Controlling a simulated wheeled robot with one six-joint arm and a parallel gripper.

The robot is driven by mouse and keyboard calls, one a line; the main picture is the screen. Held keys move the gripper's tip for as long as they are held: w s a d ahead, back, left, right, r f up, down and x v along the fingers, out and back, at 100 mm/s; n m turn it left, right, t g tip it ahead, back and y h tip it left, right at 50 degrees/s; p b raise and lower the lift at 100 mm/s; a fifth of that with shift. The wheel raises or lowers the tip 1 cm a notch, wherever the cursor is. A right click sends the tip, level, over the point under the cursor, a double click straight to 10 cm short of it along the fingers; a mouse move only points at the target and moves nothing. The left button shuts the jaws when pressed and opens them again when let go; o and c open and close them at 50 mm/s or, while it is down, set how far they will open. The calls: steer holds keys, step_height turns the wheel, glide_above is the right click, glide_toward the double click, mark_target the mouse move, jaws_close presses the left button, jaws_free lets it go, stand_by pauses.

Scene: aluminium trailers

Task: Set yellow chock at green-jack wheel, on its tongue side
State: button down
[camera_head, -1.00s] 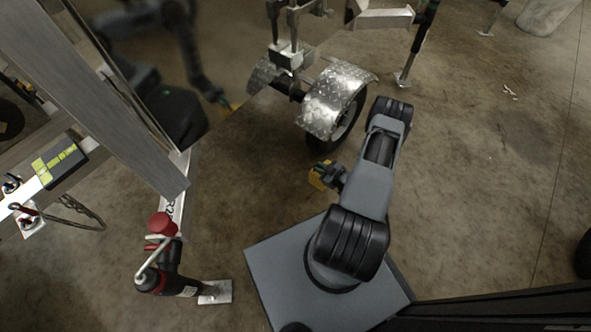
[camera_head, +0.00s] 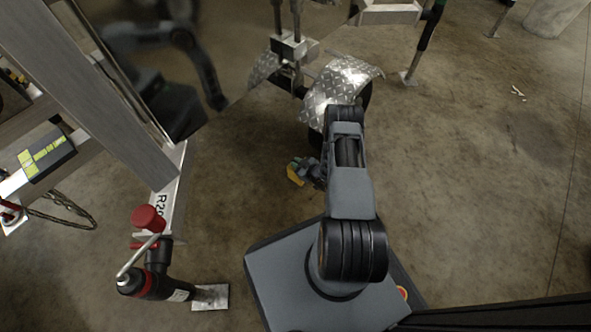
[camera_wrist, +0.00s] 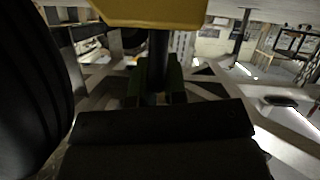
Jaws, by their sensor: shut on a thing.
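The yellow chock (camera_head: 294,176) is held off my arm's left side in the head view. It also shows as a yellow block across the top of the wrist view (camera_wrist: 150,10). My gripper (camera_head: 304,168) is shut on it. A wheel under a diamond-plate fender (camera_head: 343,80) stands beyond my arm, which hides much of the tyre. The chock is apart from this wheel, on the near left. A jack with a green part (camera_head: 427,40) stands on a foot plate behind the fender, to the right.
A red-capped jack (camera_head: 148,218) on a foot plate stands at lower left, beside a trailer's aluminium beam (camera_head: 95,85). A shiny panel at upper left mirrors my arm. Bare concrete lies to the right and between the beam and the chock.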

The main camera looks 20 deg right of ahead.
mark_target(291, 169)
steer(key=shift+w+a+f+b, duration=0.15)
steer(key=shift+w+f+b, duration=0.15)
steer(key=shift+f, duration=0.1)
steer(key=shift+w+f+b, duration=0.1)
steer(key=shift+f+b, duration=0.65)
steer(key=shift+f, duration=0.95)
steer(key=c, duration=1.2)
jaws_free()
steer(key=shift+o, duration=0.2)
